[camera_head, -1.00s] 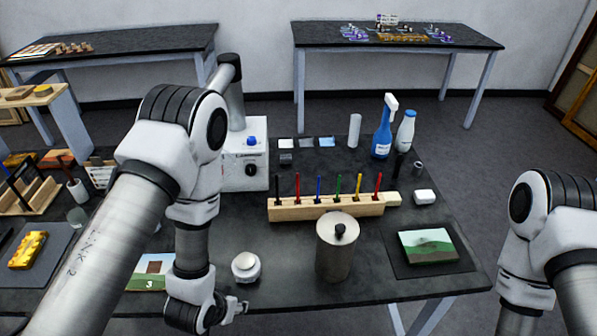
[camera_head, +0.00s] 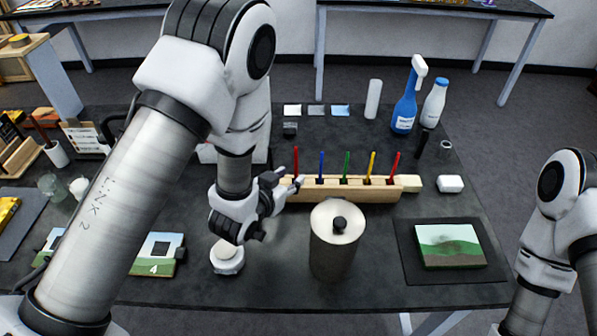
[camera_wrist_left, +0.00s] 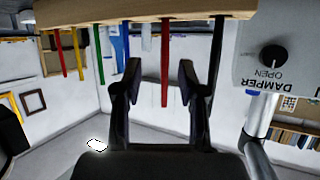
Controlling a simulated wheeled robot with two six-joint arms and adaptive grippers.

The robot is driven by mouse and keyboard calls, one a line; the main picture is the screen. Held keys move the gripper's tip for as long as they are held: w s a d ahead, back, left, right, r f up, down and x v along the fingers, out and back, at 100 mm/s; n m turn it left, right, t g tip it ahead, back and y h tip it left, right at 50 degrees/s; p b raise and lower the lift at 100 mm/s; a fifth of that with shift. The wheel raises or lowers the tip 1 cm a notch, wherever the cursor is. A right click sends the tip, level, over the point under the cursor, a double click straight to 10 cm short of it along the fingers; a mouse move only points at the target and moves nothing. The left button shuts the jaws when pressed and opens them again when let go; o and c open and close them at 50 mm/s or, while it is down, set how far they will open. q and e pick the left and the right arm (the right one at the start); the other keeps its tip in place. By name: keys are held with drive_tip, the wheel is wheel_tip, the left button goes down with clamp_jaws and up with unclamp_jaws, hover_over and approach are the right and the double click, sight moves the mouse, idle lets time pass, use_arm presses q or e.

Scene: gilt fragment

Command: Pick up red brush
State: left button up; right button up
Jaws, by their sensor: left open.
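A pale wooden rack (camera_head: 335,191) holds a row of upright coloured brushes. One red brush (camera_head: 296,160) stands near its left end, and another red brush (camera_head: 395,168) stands at the right end. Blue, green and yellow brushes stand between them. My left gripper (camera_head: 284,182) is open at the left end of the rack, close to the left red brush. In the left wrist view, which is upside down, that red brush (camera_wrist_left: 165,65) shows between the two open fingers (camera_wrist_left: 160,80), with no clear contact. A black brush (camera_wrist_left: 215,65) is beside the right finger. My right gripper is out of view.
A metal canister (camera_head: 336,250) with a black knob stands in front of the rack. A white round jar (camera_head: 227,260) is below my left wrist. A white damper box (camera_wrist_left: 275,50) stands near the rack. A blue spray bottle (camera_head: 404,112) and a painted tile (camera_head: 450,246) are to the right.

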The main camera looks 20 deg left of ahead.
sight(295, 171)
use_arm(q)
drive_tip(key=x, duration=0.2)
drive_tip(key=p+x, duration=0.1)
drive_tip(key=x, duration=0.1)
drive_tip(key=p+x, duration=0.1)
drive_tip(key=x, duration=0.1)
drive_tip(key=shift+a+f, duration=0.15)
drive_tip(key=shift+a, duration=0.2)
drive_tip(key=shift+c, duration=0.3)
clamp_jaws()
